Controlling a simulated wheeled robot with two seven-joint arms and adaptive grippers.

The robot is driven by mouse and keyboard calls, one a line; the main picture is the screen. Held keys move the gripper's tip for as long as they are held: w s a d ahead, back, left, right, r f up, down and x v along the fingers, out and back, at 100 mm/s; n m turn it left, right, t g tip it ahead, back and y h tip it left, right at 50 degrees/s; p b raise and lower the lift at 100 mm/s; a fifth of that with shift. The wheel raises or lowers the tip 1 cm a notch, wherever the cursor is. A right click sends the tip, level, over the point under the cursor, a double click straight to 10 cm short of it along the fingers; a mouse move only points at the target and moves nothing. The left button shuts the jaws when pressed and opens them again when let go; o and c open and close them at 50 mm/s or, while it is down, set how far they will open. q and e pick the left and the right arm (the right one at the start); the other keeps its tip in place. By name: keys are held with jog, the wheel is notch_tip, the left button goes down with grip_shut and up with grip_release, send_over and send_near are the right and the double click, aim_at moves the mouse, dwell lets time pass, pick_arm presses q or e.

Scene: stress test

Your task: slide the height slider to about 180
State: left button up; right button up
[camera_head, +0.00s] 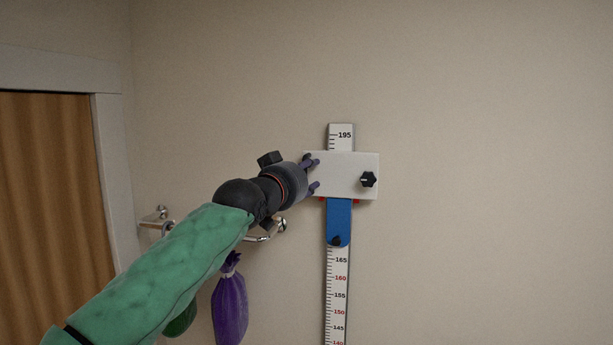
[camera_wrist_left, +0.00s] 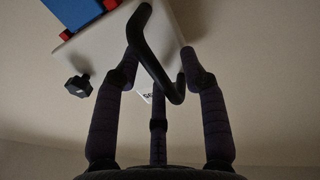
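The height slider is a white plate (camera_head: 343,170) with a black knob (camera_head: 368,179) and a blue lower part (camera_head: 339,218), on a vertical measuring scale (camera_head: 337,290) on the wall. The mark 195 shows above the plate and 165 just below the blue part; the marks between are covered. My left gripper (camera_head: 313,174) is at the plate's left edge. In the left wrist view its purple fingers (camera_wrist_left: 160,58) are spread on both sides of a black bent handle (camera_wrist_left: 148,40) by the white plate (camera_wrist_left: 108,42). Contact cannot be told. My right gripper is out of view.
A purple bag (camera_head: 230,307) hangs below my left arm, beside a partly hidden green item (camera_head: 182,320). Metal wall fixtures (camera_head: 160,218) are behind the arm. The wall right of the scale is clear.

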pick_arm(q)
jog(key=shift+s, duration=0.1)
jog(key=v, duration=1.1)
jog(key=shift+s+a, duration=0.15)
jog(key=shift+s, duration=0.2)
jog(key=shift+f, duration=0.1)
